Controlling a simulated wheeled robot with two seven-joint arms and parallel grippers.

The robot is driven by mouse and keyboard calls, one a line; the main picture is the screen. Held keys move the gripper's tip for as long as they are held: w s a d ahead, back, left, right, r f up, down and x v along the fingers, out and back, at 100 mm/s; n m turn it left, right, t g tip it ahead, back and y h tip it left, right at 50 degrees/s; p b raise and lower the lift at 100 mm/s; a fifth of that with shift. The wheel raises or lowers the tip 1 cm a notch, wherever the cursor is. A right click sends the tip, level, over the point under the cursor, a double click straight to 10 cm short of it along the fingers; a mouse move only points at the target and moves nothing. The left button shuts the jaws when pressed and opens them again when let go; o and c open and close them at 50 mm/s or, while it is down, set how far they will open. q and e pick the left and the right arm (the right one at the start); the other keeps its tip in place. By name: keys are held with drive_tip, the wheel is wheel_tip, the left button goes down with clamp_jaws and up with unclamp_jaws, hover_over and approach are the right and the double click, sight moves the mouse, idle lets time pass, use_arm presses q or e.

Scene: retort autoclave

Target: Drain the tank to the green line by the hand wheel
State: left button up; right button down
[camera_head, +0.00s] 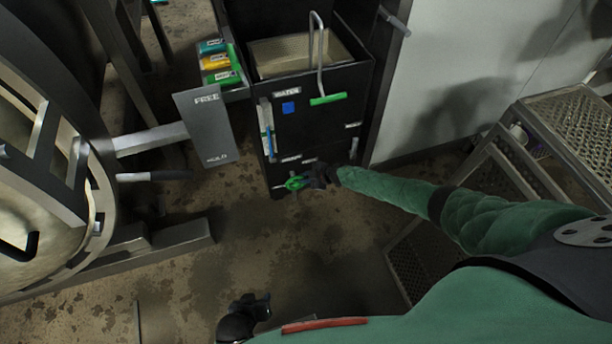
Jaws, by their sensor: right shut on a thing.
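The green hand wheel (294,183) is low on the front of the black tank cabinet (318,130). My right gripper (308,179) is shut on the hand wheel from its right side and hides part of it. A narrow upright gauge (267,135) with a blue strip is on the left of the tank front. I cannot make out a green line on it. My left gripper (258,303) is low in the picture, over the floor and away from the tank. It is dark and small, so its jaws cannot be read.
A bent metal pipe with a green handle (327,99) rises before the tank's open top. A round vessel (40,160) fills the far left; metal steps (570,130) stand right. The floor between is clear.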

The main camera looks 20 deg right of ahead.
use_arm(q)
wheel_tip(320, 180, up, 21)
drive_tip(key=s+a+g+p, duration=0.1)
drive_tip(key=g+p, duration=0.1)
drive_tip(key=p, duration=0.3)
use_arm(e)
drive_tip(key=h+p, duration=0.1)
drive_tip(key=a+r+h+p, duration=0.1)
drive_tip(key=p, duration=0.1)
drive_tip(key=n+h+p, duration=0.1)
drive_tip(key=p, duration=0.1)
drive_tip(key=shift+a+r, duration=0.2)
drive_tip(key=shift+r, duration=0.1)
use_arm(q)
drive_tip(key=s+a+r+g+y+p, duration=0.1)
drive_tip(key=s+a+r, duration=0.3)
drive_tip(key=a+r, duration=0.5)
drive_tip(key=shift+a+r+g+y, duration=0.2)
drive_tip(key=shift+r+g+y, duration=0.5)
drive_tip(key=shift+g+y, duration=0.15)
use_arm(e)
drive_tip(key=shift+f+h, duration=0.15)
drive_tip(key=shift+h, duration=0.25)
drive_tip(key=c, duration=1.4)
unclamp_jaws()
drive_tip(key=shift+a, duration=0.1)
